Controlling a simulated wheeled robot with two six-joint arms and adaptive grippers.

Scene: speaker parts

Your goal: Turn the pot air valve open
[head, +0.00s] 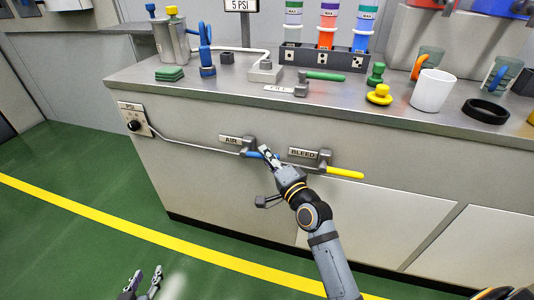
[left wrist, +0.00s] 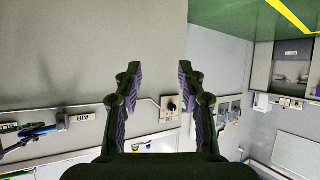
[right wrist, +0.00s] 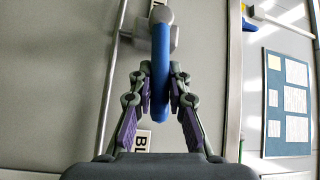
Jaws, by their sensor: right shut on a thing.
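The air valve (head: 249,143) is a grey fitting on the counter's front panel, beside a label reading AIR (head: 230,140). Its blue lever handle (head: 252,154) points right, roughly along the pipe. My right gripper (head: 268,155) is at the handle's free end and hides part of it. In the right wrist view the blue handle (right wrist: 160,62) lies between the closed fingers (right wrist: 160,95), its pivot end beyond them. My left gripper (head: 144,279) is low at the left, away from the valve. In the left wrist view its fingers (left wrist: 160,82) are apart and empty.
The bleed valve (head: 324,159) with its yellow handle (head: 345,173) is close to the right of my right gripper. A PSI regulator panel (head: 134,120) is to the left on the same pipe. The counter top (head: 225,88) holds a pot (head: 172,40), pump parts and cups. Green floor (head: 60,150) is open at left.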

